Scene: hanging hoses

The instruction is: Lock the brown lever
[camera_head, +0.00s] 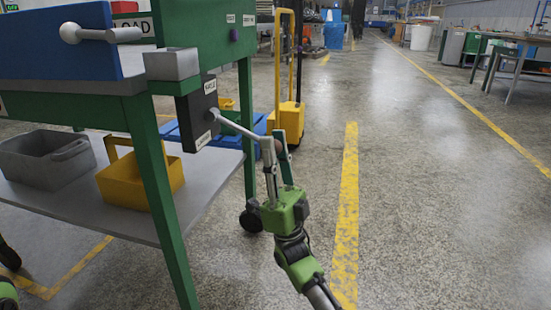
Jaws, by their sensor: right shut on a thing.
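A light grey lever (238,128) sticks out to the right from a dark box (198,115) on the side of the green workbench. It slopes slightly down toward its outer end. A small brownish piece, perhaps its knob, shows at that end between the fingers of my right gripper (274,150). My right gripper is shut on the lever's outer end, with its arm coming up from below. The fingers partly hide that end. My left gripper is not in view; only a green piece, probably of my left arm, shows at the lower left edge.
A yellow trolley (290,115) stands behind the lever. The floor to the right is clear.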

